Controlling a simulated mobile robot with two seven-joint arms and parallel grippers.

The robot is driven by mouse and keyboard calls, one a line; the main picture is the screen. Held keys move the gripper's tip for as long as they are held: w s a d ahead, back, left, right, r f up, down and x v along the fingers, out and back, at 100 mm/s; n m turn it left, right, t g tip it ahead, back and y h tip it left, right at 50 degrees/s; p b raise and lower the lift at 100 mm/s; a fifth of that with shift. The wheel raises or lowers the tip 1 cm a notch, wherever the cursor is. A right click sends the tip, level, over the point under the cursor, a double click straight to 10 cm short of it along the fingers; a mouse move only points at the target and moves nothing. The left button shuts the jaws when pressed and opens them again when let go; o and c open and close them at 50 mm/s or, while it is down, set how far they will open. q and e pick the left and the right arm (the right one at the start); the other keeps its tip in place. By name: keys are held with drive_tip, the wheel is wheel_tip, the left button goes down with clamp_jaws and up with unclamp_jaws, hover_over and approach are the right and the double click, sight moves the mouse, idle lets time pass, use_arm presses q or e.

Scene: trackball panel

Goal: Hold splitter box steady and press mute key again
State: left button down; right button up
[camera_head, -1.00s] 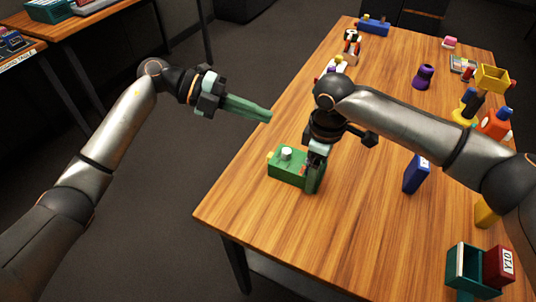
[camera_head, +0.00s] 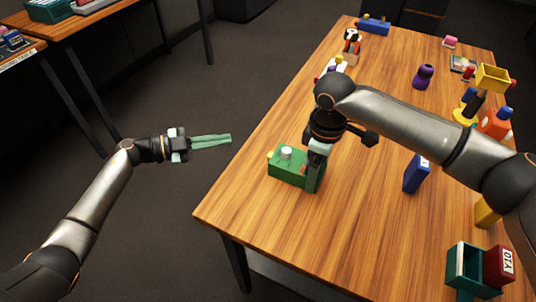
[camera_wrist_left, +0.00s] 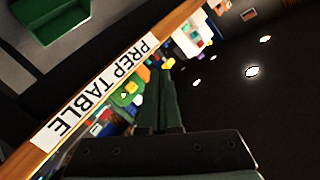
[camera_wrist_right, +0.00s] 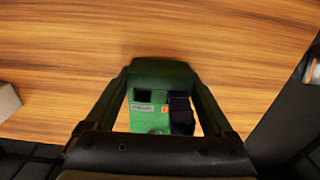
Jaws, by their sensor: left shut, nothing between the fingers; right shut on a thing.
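A green box (camera_head: 287,175), which I take for the splitter box, sits near the table's left edge, with a white round knob (camera_head: 286,153) on top and a small yellow part (camera_head: 270,155) at its left end. My right gripper (camera_head: 314,182) is shut on the box's right end from above. In the right wrist view the green box (camera_wrist_right: 150,108) lies between the fingers, showing a dark square and a small label. My left gripper (camera_head: 228,139) is shut and empty, off the table's left edge, apart from the box. I cannot tell which part is the mute key.
A blue block (camera_head: 416,174) stands right of the box on the wooden table (camera_head: 340,235). A teal bin (camera_head: 464,269) and a dark red box (camera_head: 497,266) are at the front right. Several colourful items stand along the far and right sides. The table's front left is clear.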

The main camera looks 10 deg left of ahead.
sight(250, 159)
use_arm(q)
drive_tip(key=shift+s+d, duration=0.45)
drive_tip(key=shift+d, duration=0.95)
drive_tip(key=shift+s+d, duration=0.45)
drive_tip(key=shift+d, duration=0.9)
drive_tip(key=shift+s+d, duration=0.45)
drive_tip(key=shift+d, duration=0.95)
drive_tip(key=shift+d, duration=0.1)
drive_tip(key=shift+s+d, duration=0.1)
drive_tip(key=shift+d, duration=0.2)
drive_tip(key=shift+s+d, duration=0.2)
drive_tip(key=shift+d, duration=0.3)
drive_tip(key=shift+a, duration=0.1)
drive_tip(key=shift+w+a, duration=0.3)
drive_tip(key=shift+a, duration=0.5)
drive_tip(key=shift+a, duration=0.1)
drive_tip(key=a, duration=0.1)
drive_tip(key=w+a, duration=0.1)
drive_tip(key=a, duration=0.2)
drive_tip(key=shift+w+a, duration=0.3)
